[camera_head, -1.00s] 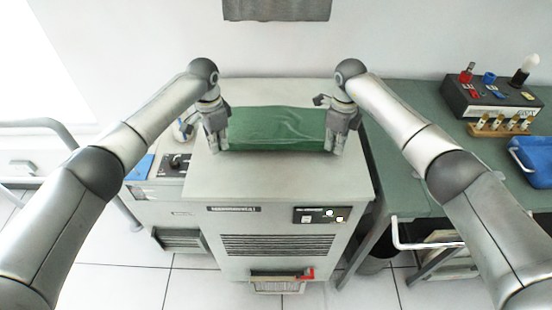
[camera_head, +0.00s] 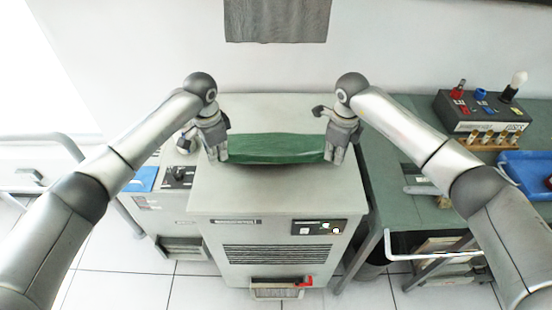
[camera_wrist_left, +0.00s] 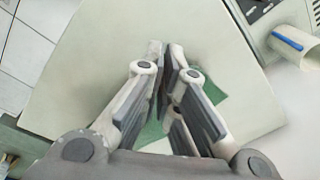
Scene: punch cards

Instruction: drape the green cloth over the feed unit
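The green cloth (camera_head: 278,149) stretches as a narrow band between my two grippers, over the top of the pale feed unit (camera_head: 275,187). Its lower edge bows slightly; I cannot tell how much of it touches the top. My left gripper (camera_head: 219,153) is closed at the cloth's left end. In the left wrist view its fingers (camera_wrist_left: 167,62) are together, with green cloth (camera_wrist_left: 212,92) showing beside and between them. My right gripper (camera_head: 335,155) is at the cloth's right end and appears shut on it; its fingertips are partly hidden.
A green table (camera_head: 400,190) stands close on the right, with a control box (camera_head: 482,115), a rack of small bottles (camera_head: 490,141) and a blue tray (camera_head: 528,165). A lower unit with a dark panel (camera_head: 180,176) adjoins on the left. A grey sheet (camera_head: 277,20) hangs on the wall behind.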

